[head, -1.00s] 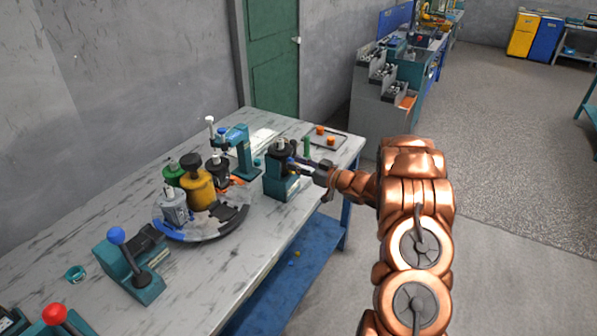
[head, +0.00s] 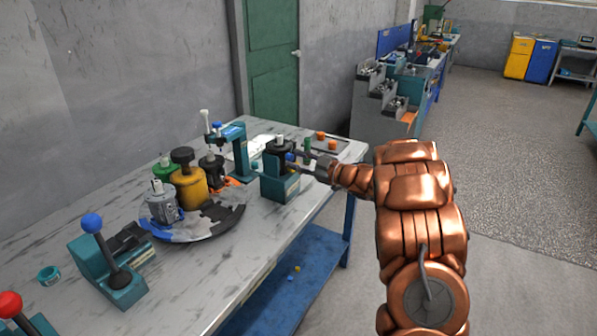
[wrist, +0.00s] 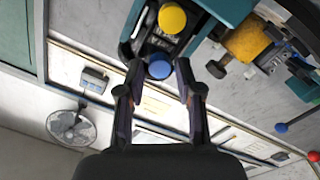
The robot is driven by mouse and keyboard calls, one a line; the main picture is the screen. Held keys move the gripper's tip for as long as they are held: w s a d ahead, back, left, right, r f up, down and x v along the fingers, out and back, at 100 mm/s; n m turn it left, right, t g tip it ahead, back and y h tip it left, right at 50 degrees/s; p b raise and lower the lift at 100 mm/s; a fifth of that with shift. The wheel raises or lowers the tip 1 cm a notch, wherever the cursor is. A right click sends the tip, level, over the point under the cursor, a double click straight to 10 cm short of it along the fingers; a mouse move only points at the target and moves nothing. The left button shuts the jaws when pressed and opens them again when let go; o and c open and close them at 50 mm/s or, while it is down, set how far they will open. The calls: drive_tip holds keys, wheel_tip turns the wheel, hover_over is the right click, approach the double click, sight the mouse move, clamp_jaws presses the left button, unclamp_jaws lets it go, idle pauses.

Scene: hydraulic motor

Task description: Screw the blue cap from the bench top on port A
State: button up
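The dark hydraulic motor (head: 280,147) stands in a teal holder (head: 280,188) near the bench's right end. In the wrist view, a blue cap (wrist: 160,67) sits against the dark motor body, beside a yellow cap (wrist: 172,18). The blue cap also shows small on the motor's side in the head view (head: 290,157). My gripper (wrist: 160,72) is open, with its two fingertips to either side of the blue cap and a gap visible on both sides. No port letter is readable.
A round tray (head: 215,228) with a yellow motor (head: 190,187) and other units lies left of the holder. A teal press (head: 237,152) stands behind. Orange pieces (head: 320,136) lie on a plate at the back right. Small yellow and blue pieces lie on the lower shelf (head: 285,285).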

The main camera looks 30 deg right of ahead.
drive_tip(key=n+b, duration=0.1)
drive_tip(key=b, duration=0.1)
drive_tip(key=shift+f+n+b, duration=0.2)
drive_tip(key=shift+n+b, duration=0.2)
drive_tip(key=shift+r, duration=0.15)
drive_tip(key=shift+r, duration=0.1)
clamp_jaws()
drive_tip(key=shift+s, duration=0.1)
drive_tip(key=shift+r+p, duration=0.15)
drive_tip(key=shift+p, duration=0.65)
drive_tip(key=shift+m+p, duration=2.5)
drive_tip(key=shift+p, duration=2.2)
drive_tip(key=shift+f, duration=0.2)
